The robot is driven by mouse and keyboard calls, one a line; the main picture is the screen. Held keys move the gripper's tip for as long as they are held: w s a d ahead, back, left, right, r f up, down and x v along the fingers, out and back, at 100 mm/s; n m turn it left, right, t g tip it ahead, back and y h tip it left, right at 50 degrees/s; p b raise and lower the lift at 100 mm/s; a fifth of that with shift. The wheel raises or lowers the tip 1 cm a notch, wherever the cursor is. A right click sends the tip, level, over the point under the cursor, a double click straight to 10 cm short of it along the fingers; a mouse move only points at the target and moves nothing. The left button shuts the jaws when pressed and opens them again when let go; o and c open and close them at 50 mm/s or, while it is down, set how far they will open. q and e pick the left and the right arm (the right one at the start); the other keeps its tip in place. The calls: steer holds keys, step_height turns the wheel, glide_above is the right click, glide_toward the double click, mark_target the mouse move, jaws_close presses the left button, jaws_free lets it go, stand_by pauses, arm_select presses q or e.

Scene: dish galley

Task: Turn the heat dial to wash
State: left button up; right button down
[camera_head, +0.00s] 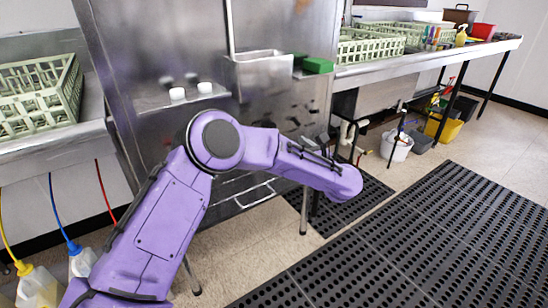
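The tall steel dish machine (135,65) fills the left middle of the head view. I cannot make out a heat dial or any wash marking on it. Two small white cylinders (177,94) stand on a narrow steel ledge at its front; I cannot tell whether they are knobs or loose items. My purple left arm comes in from the lower left, bends in front of the machine and reaches right and down. Its gripper does not show past the rounded wrist. My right arm and gripper are out of view.
A steel box (262,72) and green blocks (318,65) sit at the machine's right. A green rack (38,92) is on the left counter. Racks and bottles line the right counter (425,62), with buckets (397,145) below. Black mats (430,240) cover open floor.

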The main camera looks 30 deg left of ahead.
mark_target(272, 128)
arm_select(q)
steer(key=shift+n+g, duration=0.3)
steer(key=shift+n, duration=0.4)
steer(key=x, duration=1.1)
steer(key=shift+r, duration=0.4)
steer(key=shift+s, duration=0.1)
steer(key=c, duration=1.1)
